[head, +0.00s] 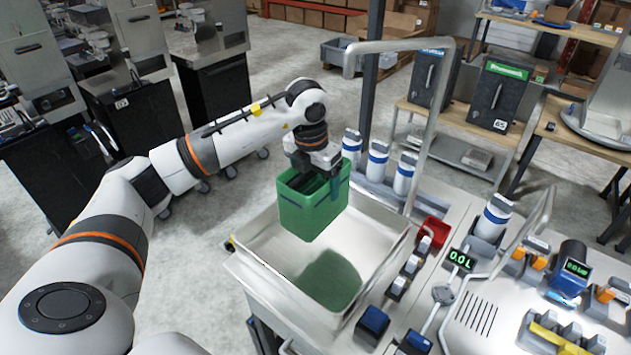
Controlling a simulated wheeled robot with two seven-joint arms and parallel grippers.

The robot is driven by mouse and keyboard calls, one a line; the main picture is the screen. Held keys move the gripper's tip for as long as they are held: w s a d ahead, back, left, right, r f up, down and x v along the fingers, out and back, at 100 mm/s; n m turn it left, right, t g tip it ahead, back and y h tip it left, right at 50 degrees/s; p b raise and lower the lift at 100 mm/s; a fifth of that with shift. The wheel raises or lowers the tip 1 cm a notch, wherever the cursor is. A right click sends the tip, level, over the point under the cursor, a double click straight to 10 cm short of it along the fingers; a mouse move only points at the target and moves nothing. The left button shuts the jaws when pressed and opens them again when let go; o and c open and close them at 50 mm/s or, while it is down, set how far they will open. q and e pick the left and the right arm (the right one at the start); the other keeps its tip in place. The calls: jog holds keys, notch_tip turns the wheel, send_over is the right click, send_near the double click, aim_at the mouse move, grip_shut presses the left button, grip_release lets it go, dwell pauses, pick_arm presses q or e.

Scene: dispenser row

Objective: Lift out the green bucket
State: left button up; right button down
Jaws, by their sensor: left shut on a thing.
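The green bucket (308,212) hangs in the air above a pale open basin (285,250) in the head view. A dark green shadow lies on the basin floor beneath it, apart from the bucket. My left gripper (322,178) reaches in from the left and is shut on the bucket at its top rim. The bucket looks roughly upright. The fingertips are partly hidden by the bucket's rim. My right gripper is not in view.
A bent grey pipe (431,125) rises beside the basin. Several white bottles with blue bands (377,160) stand behind it. A red container (433,233), a display reading 0.0L (460,259) and small dispensers sit to the right. Open floor lies left of the basin.

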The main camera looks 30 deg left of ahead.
pick_arm(q)
jog(key=shift+w+r, duration=0.1)
jog(key=shift+r, duration=0.15)
jog(key=shift+r+p, duration=0.65)
jog(key=shift+r, duration=0.3)
